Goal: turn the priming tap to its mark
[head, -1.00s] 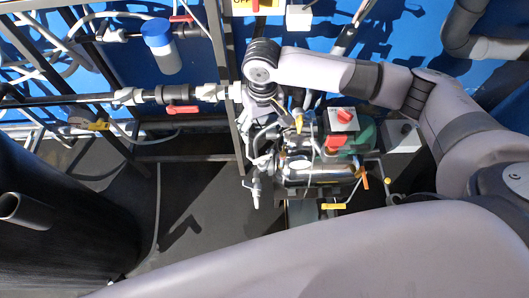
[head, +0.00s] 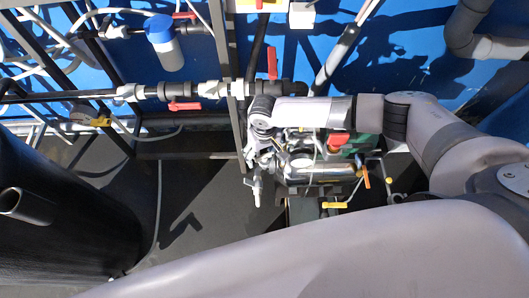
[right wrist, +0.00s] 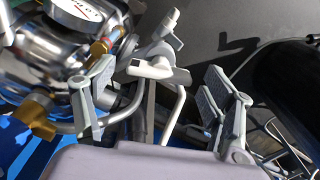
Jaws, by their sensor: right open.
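A pale grey tap (head: 257,188), which I take for the priming tap, hangs at the left end of the shiny metal pump (head: 322,173). In the right wrist view the tap (right wrist: 160,68) shows with its crosspiece and spout, between my fingers but farther out. A bent pale pipe runs below it. My right gripper (right wrist: 160,102) is open and empty, with one finger on each side of the tap; I see no contact. In the head view the right gripper (head: 259,150) is just above the tap, partly hidden by its wrist. I cannot make out the mark. My left gripper is not in view.
A dark frame post (head: 234,110) stands close left of my right wrist. Pipes with red levers (head: 184,106) run along the blue wall. A large black tank (head: 60,220) stands at the left. The pump's gauge (right wrist: 75,10) and brass fittings (right wrist: 35,118) lie beside the gripper.

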